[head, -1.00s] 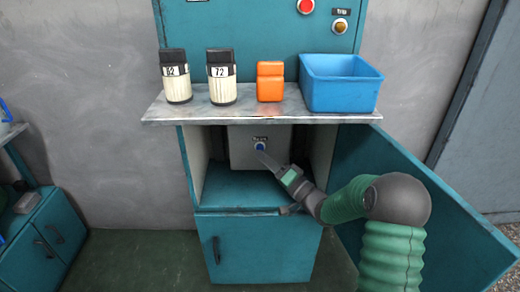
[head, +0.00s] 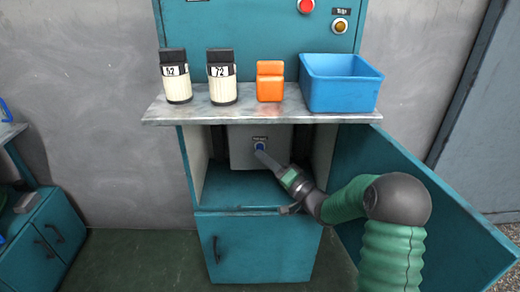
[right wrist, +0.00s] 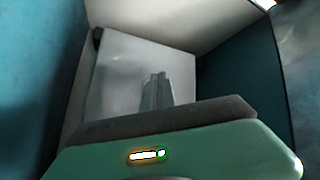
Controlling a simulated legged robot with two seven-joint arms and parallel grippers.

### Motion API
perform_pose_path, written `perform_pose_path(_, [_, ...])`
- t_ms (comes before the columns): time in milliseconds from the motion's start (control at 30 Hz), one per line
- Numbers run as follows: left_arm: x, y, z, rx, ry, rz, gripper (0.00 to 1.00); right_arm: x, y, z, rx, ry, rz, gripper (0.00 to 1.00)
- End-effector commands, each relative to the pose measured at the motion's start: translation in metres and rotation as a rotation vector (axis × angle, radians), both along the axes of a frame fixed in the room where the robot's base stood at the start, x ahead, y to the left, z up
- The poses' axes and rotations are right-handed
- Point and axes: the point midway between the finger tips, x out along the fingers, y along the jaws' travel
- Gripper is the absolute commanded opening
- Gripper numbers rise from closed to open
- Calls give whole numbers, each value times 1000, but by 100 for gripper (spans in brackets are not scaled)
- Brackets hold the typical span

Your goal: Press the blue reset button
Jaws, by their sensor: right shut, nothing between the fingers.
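The blue reset button (head: 260,146) sits on a grey box (head: 243,152) at the back of the open cabinet compartment, under a small label. My right gripper (head: 262,156) is shut and empty, reaching into the compartment with its tip at the button's lower edge in the head view. I cannot tell whether it touches the button. In the right wrist view the shut fingers (right wrist: 155,92) point at the pale box face (right wrist: 120,75), and the button is hidden there. My left gripper is not in view.
The cabinet door (head: 430,200) stands open on the right, beside my right arm. Above is a shelf (head: 150,114) with two white-and-black canisters (head: 177,80) (head: 222,80), an orange container (head: 270,82) and a blue bin (head: 340,85). Red (head: 306,6) and amber (head: 341,25) buttons sit higher up.

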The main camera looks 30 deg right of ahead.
Motion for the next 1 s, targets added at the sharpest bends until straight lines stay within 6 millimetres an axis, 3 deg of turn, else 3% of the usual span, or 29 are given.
perform_pose_path(667, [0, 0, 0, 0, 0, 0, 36, 0, 0, 0, 0, 0, 0, 0])
perform_pose_path(1000, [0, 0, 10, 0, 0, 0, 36, 7, -4, 3, 0, 1, -1, 0])
